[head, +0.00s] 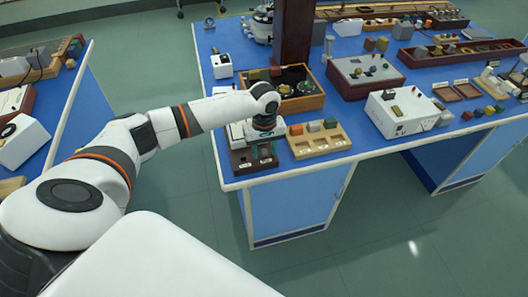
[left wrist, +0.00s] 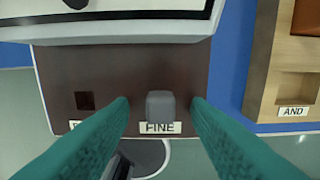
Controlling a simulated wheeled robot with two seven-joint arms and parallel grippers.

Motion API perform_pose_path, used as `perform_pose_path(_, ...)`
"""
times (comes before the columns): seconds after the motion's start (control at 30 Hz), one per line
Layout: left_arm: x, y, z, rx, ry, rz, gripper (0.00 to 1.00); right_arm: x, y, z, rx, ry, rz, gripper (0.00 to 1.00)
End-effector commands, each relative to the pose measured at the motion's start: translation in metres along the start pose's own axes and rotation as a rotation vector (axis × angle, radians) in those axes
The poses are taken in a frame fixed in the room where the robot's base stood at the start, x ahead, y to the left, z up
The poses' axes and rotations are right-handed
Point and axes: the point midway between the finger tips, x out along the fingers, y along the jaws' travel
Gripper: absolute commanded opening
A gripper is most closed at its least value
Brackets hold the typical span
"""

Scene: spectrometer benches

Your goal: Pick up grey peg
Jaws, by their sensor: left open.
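A grey peg (left wrist: 160,107) stands in a dark brown holder (left wrist: 60,70), just above a label reading FINE, in the left wrist view. My left gripper (left wrist: 160,102) is open, with one teal finger on each side of the peg and a visible gap on both sides. To the left of the peg, the holder has an empty square hole (left wrist: 85,101). In the head view my left gripper (head: 263,146) points down over the brown holder (head: 240,163) near the bench's front left corner; the peg cannot be made out there. My right gripper is not in view.
A light wooden tray (head: 319,146) with coloured blocks stands right of the holder. Behind is a wooden box (head: 308,102) by a dark post (head: 293,35). A white instrument (head: 397,113) stands further right on the blue bench (head: 215,95).

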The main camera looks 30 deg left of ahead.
Motion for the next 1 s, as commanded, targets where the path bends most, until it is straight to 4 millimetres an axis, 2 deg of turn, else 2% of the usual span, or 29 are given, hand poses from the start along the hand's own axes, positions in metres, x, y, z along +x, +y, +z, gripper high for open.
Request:
perform_pose_path(0.23, 0.002, 0.000, 0.000, 0.000, -0.001, -0.001, 0.42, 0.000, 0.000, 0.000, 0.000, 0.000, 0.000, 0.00)
perform_pose_path(0.5, 0.001, 0.000, 0.000, 0.000, -0.001, -0.001, 0.00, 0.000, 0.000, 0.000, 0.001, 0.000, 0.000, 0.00)
perform_pose_path(0.8, -0.002, 0.000, 0.000, 0.000, -0.001, -0.002, 0.00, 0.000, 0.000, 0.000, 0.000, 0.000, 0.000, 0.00)
perform_pose_path(0.87, -0.008, -0.001, 0.001, 0.000, -0.002, -0.004, 0.00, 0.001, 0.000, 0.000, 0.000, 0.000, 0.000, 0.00)
perform_pose_path(1.0, -0.034, -0.001, 0.001, 0.000, -0.004, -0.005, 0.00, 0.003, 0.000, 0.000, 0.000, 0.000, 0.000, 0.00)
